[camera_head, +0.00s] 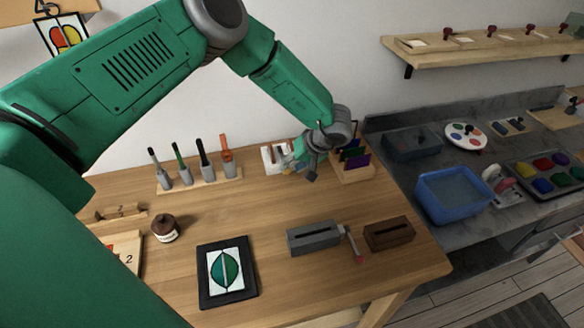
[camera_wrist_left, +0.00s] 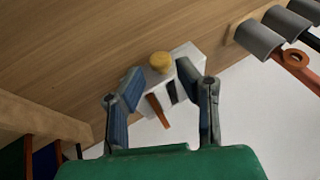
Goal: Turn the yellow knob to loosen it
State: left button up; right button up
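The yellow knob (camera_wrist_left: 160,62) is round and sits on a white block (camera_wrist_left: 187,54) in the left wrist view. The white block also shows in the head view (camera_head: 268,158) at the back of the wooden table, where I cannot make out the knob clearly. My left gripper (camera_wrist_left: 158,74) is open, its two blue-grey fingers apart. The knob shows between and just beyond the fingertips. I cannot tell whether a finger touches it. In the head view the left gripper (camera_head: 306,168) is just right of the white block. My right gripper is not in view.
A rack of several upright tools (camera_head: 200,181) stands left of the white block. A wooden holder with coloured cards (camera_head: 354,174) is close on the right. A grey slotted box (camera_head: 314,238) and a framed leaf picture (camera_head: 228,272) lie in front. The table's middle is clear.

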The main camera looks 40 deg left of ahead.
aim_at(288, 169)
pick_arm(q)
jog(key=a+f, duration=0.2)
jog(key=a, duration=0.1)
jog(key=shift+f, duration=0.15)
jog(key=shift+s+f, duration=0.15)
jog(key=shift+d, duration=0.3)
jog(key=shift+w+d+r, duration=0.1)
jog(key=shift+d, duration=0.45)
jog(key=shift+w+d+r, duration=0.1)
jog(key=shift+d, duration=0.45)
jog(key=shift+s, duration=0.1)
jog(key=c, duration=0.6)
jog(key=shift+s+a, duration=0.1)
jog(key=shift+a, duration=0.2)
grip_shut()
jog(key=shift+a+f, duration=0.1)
jog(key=shift+a, duration=0.45)
jog(key=shift+d, duration=0.3)
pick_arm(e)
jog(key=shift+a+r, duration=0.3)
